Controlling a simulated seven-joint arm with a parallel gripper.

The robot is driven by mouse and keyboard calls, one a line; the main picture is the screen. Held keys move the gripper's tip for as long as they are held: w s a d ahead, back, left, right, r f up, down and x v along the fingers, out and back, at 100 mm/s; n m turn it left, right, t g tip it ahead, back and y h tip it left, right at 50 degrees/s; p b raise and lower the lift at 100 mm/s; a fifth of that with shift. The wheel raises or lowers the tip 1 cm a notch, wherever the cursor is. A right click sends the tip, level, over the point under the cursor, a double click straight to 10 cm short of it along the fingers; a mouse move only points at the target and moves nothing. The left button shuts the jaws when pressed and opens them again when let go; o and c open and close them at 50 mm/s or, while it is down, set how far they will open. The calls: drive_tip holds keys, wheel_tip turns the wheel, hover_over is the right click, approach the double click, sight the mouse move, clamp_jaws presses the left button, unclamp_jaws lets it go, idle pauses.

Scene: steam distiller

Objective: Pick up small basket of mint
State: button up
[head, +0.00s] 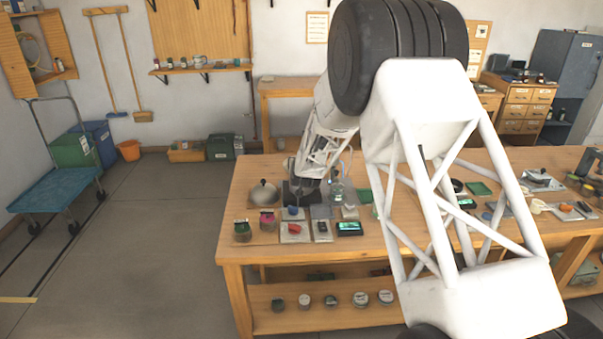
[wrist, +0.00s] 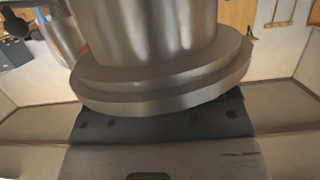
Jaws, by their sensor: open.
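A small basket with green contents (head: 242,231), which looks like the mint, stands at the front left of the wooden workbench (head: 262,247). A similar basket with pinkish contents (head: 267,220) stands just to its right. My gripper (head: 309,186) is open, low over the bench by the dark stand, behind and to the right of both baskets. Its fingertips are small and hard to make out. In the wrist view a large metal vessel (wrist: 150,75) fills the upper middle above a dark plate (wrist: 165,122); no basket shows there.
A rounded pot with a knobbed lid (head: 264,193) stands behind the baskets. A red item on a tray (head: 295,229), a device with a lit screen (head: 349,228) and a glass vessel (head: 337,190) crowd the bench nearby.

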drive_tip(key=c, duration=1.3)
drive_tip(key=shift+r, duration=0.15)
wheel_tip(320, 180, up, 10)
idle(0.6)
